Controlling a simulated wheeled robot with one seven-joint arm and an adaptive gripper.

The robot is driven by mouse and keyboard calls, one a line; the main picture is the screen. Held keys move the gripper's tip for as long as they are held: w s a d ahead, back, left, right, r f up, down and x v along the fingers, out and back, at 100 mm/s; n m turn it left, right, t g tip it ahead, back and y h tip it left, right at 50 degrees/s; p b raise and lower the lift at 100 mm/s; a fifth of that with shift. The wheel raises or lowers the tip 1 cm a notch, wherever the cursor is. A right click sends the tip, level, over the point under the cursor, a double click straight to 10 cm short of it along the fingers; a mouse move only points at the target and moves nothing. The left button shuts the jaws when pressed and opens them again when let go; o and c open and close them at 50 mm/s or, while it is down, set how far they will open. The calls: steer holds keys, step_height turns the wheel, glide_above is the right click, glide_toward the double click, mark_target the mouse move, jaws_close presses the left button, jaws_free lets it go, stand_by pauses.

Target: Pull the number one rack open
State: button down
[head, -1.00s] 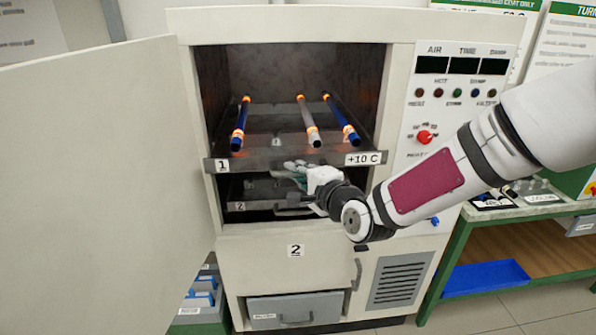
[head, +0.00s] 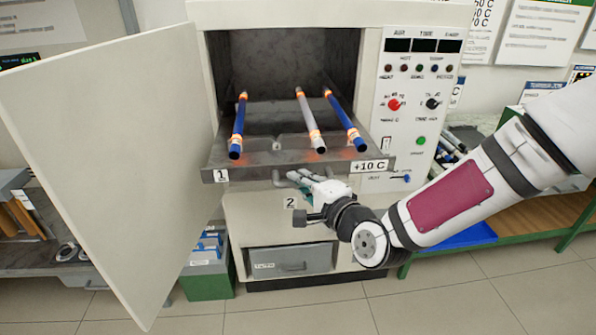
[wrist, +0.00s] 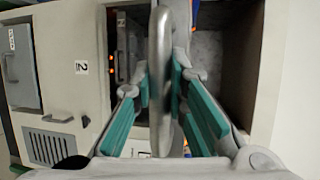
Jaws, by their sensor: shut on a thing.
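The number one rack (head: 265,172) is a dark tray with a "1" label at its front left and a "+10 C" label at its front right. It juts out of the open oven chamber (head: 285,60). Two blue rods (head: 238,127) (head: 345,125) and a grey rod (head: 309,122) with glowing orange bands lie on it. My gripper (head: 298,178) is below the rack's front edge, shut on the rack's handle (head: 277,178). In the wrist view the grey handle (wrist: 160,70) stands between the green-padded fingers.
The open oven door (head: 110,150) fills the left side. A control panel (head: 415,90) is on the right of the chamber. A grey drawer (head: 290,258) is below. A green bench with a blue tray (head: 465,236) stands at right. The floor in front is clear.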

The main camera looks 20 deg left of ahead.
steer(key=shift+s+d+f+p, duration=0.1)
steer(key=shift+s+d+p, duration=0.1)
steer(key=shift+s+d, duration=0.35)
steer(key=shift+s+d+p, duration=0.15)
steer(key=shift+s+d, duration=0.15)
steer(key=shift+s, duration=0.45)
steer(key=c, duration=1.6)
jaws_free()
steer(key=shift+o, duration=0.2)
steer(key=v, duration=0.7)
steer(key=shift+d, duration=0.15)
steer(key=shift+s, duration=0.15)
